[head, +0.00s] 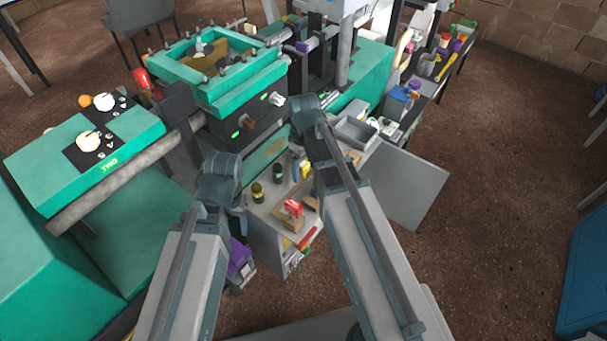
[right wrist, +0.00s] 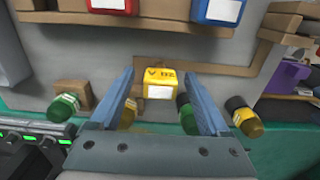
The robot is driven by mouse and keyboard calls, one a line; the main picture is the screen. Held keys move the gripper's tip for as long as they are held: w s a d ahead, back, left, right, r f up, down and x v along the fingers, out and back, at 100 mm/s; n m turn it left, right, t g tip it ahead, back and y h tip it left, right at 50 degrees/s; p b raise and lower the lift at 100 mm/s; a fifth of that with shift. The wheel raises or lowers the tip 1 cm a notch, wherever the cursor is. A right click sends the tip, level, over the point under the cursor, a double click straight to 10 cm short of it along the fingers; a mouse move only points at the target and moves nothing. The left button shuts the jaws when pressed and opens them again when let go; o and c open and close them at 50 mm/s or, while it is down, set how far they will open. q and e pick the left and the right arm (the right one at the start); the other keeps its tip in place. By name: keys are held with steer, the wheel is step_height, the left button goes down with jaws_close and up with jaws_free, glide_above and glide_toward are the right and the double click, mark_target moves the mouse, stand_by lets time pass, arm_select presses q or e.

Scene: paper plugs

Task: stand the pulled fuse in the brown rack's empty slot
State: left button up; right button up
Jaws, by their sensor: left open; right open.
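A yellow fuse (right wrist: 160,84) with dark "20 A" lettering and a white label is in the right wrist view. My right gripper (right wrist: 162,98) is open. Its two blue-grey fingers stand on either side of the yellow fuse, with a gap on each side. A brown rack (right wrist: 165,14) at the top of that view has a red fuse (right wrist: 112,5) and a blue fuse (right wrist: 217,10) by it, with a space between them. In the head view, a yellow piece (head: 305,168) shows beside my right arm. My left gripper is hidden behind its arm.
In the head view, a red piece (head: 292,208) sits by brown wood on the grey top. A grey tray (head: 354,132) lies at right. A green machine (head: 235,88) stands behind.

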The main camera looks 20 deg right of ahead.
mark_target(304, 164)
jaws_close()
stand_by(0.4)
arm_select(q)
steer(key=shift+r, duration=0.15)
arm_select(e)
steer(key=shift+r, duration=0.15)
arm_select(q)
step_height(304, 164, up, 10)
steer(key=p, duration=1)
arm_select(e)
step_height(304, 164, up, 10)
steer(key=shift+f, duration=0.1)
arm_select(q)
steer(key=shift+c, duration=0.6)
steer(key=shift+d, duration=0.1)
arm_select(e)
steer(key=shift+d, duration=0.1)
